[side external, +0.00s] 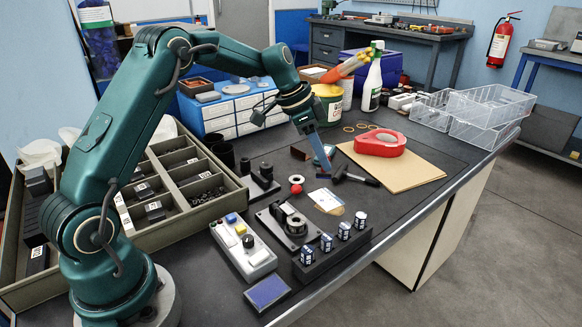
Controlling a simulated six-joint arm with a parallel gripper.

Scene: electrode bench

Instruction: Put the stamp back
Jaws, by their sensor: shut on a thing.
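My gripper (327,167) points down over the middle of the bench, its blue-grey fingers shut. It holds a small thing at its tips, which I take to be the stamp; its shape is mostly hidden and too small to make out. A blue ink pad (267,292) lies near the front edge of the bench. A pale card with a tan end (326,201) lies below and in front of my gripper. A black stand with upright posts (262,181) is to the left; I cannot tell whether it is the stamp's holder.
A black hammer-like tool (358,179) lies close right of my gripper; a red knob (296,180) is close left. A black fixture (289,223), a block of small jars (333,246) and a control box (243,248) stand in front. A tan board (414,180) lies right.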

